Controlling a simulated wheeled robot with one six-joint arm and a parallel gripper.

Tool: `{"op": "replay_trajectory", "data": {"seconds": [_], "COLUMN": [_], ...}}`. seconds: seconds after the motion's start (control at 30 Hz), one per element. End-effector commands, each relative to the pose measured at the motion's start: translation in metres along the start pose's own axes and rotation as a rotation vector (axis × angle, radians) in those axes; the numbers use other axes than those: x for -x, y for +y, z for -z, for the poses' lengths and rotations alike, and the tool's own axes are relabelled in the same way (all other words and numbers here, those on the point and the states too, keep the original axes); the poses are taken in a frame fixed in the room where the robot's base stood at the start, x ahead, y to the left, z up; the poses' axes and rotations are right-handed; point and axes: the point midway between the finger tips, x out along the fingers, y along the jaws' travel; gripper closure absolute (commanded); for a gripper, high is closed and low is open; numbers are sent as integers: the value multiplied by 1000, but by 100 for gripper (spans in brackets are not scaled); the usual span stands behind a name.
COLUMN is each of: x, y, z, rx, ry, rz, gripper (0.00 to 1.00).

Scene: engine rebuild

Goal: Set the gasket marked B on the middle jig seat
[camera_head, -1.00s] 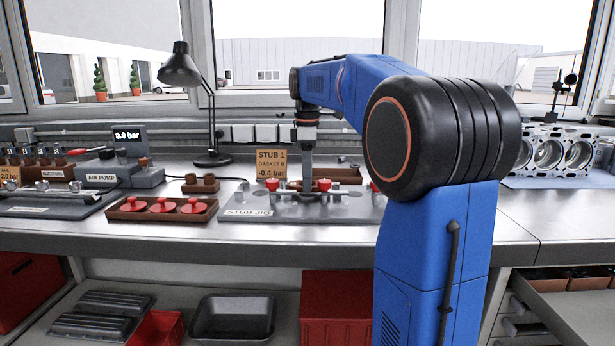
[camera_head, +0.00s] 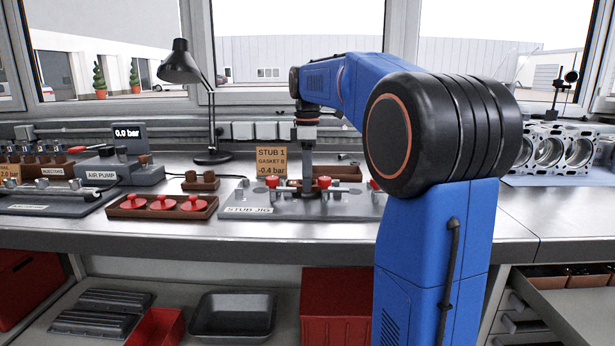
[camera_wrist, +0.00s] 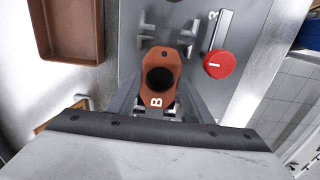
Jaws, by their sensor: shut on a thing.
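The copper-brown gasket marked B (camera_wrist: 158,84) shows in the wrist view between the fingers of my gripper (camera_wrist: 157,100).
A brown tray (camera_wrist: 72,58) lies at upper left. A card (camera_head: 271,163) reads "STUB 1 GASKET B -0.4 bar". A tray with red knobs (camera_head: 126,211) stands left of the jig.

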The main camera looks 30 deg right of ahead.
Motion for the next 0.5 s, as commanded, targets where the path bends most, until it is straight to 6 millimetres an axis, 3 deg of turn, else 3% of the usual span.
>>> {"op": "replay_trajectory", "data": {"seconds": [0.5], "x": [-4], "y": [0], "z": [0], "rx": [0], "ry": [0], "rz": [0], "gripper": [76]}}
